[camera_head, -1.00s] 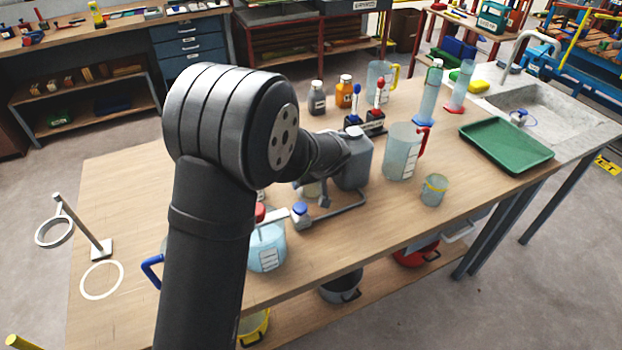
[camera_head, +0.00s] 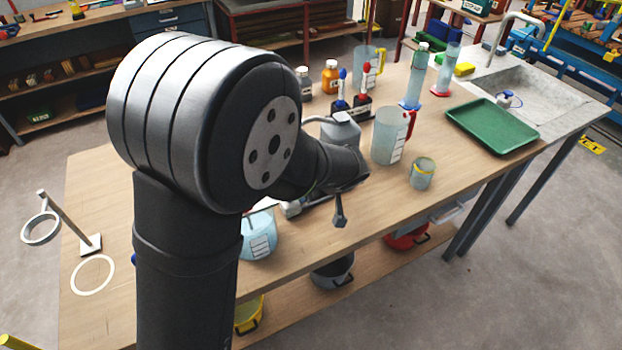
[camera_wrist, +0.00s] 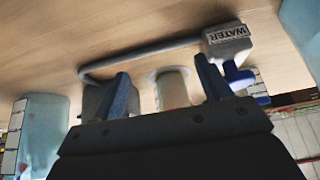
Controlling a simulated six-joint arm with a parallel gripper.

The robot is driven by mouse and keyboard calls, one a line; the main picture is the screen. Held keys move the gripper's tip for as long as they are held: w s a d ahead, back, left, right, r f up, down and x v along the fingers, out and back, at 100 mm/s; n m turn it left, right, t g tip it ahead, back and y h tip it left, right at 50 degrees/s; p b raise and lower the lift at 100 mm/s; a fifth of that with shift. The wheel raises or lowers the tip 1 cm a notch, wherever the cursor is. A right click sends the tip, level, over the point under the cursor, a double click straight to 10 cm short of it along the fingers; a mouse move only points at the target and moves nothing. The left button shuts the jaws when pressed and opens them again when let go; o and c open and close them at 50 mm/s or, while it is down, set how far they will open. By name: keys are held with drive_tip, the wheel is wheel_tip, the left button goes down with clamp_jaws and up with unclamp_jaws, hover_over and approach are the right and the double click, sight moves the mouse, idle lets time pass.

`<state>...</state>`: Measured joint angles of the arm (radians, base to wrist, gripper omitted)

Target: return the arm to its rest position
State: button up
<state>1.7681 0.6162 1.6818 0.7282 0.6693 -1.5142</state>
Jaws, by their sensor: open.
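My gripper (camera_head: 340,212) hangs over the front part of the wooden table (camera_head: 389,222) in the head view. One finger shows there; my dark arm hides the rest. In the wrist view my gripper (camera_wrist: 162,70) has its two blue-grey fingers well apart, with nothing held between them. Beyond the fingers stand a small pale cup (camera_wrist: 171,92) and a grey block labelled WATER (camera_wrist: 228,42), with a bent grey rod.
A clear jug with a red handle (camera_head: 388,138) and a small beaker (camera_head: 422,174) stand right of my gripper. A light-blue vessel (camera_head: 259,236) is close on its left. A green tray (camera_head: 493,127) lies by the sink (camera_head: 520,80). Bottles and cylinders stand behind.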

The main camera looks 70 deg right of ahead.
drive_tip(key=shift+s+a, duration=0.3)
drive_tip(key=shift+a, duration=0.05)
drive_tip(key=w+d, duration=0.9)
drive_tip(key=shift+f, duration=0.5)
drive_tip(key=shift+s+a+r, duration=0.7)
drive_tip(key=shift+r, duration=0.15)
